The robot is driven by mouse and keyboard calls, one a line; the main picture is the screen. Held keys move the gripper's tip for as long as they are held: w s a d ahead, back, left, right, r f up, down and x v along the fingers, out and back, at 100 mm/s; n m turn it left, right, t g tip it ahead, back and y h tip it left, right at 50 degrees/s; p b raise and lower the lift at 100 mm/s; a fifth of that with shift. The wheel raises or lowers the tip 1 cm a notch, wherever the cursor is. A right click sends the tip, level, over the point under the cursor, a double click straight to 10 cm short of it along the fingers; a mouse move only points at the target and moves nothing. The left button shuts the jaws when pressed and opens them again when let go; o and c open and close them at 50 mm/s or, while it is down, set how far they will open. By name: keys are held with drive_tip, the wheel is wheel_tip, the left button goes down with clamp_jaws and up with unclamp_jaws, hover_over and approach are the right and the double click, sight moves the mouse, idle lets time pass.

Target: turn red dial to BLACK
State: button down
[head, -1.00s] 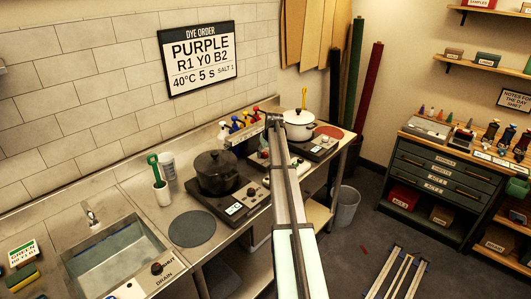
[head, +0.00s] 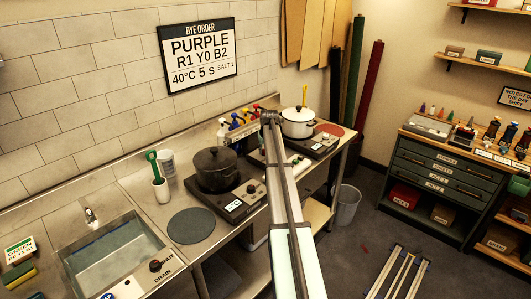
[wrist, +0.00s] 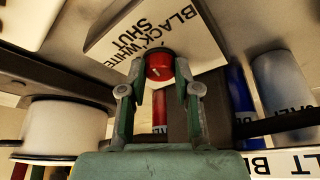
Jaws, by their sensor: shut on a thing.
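The red dial (wrist: 159,66) sits at the lower edge of a pale plate (wrist: 120,45) in the wrist view. The plate reads BLACK, SHUT and WHITE; in this view BLACK is at the upper right and WHITE runs beside SHUT. A small light mark shows on the dial's face. My gripper (wrist: 159,72) has one finger on each side of the dial and is shut on it. In the head view my arm covers the dial and the gripper, so neither is seen there.
A white pot (head: 298,123) stands on a hotplate just right of my arm's end. A black pot (head: 215,170) stands on the hotplate to the left. Bottles with coloured tops stand by the wall. In the wrist view a blue cylinder (wrist: 237,88) is right of the fingers.

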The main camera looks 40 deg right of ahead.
drive_tip(key=m+b, duration=0.1)
drive_tip(key=m+h+b, duration=0.1)
drive_tip(key=m, duration=0.1)
drive_tip(key=shift+w+a+f+g, duration=0.1)
drive_tip(key=shift+a+f+g, duration=0.1)
drive_tip(key=shift+g, duration=0.2)
drive_tip(key=shift+w+r+m+g+h+b, duration=0.1)
drive_tip(key=shift+m+g+h+b, duration=0.35)
drive_tip(key=shift+m, duration=0.95)
drive_tip(key=c, duration=0.8)
unclamp_jaws()
drive_tip(key=shift+r, duration=0.15)
drive_tip(key=v, duration=1.1)
drive_tip(key=shift+a+r, duration=0.1)
drive_tip(key=shift+r, duration=0.3)
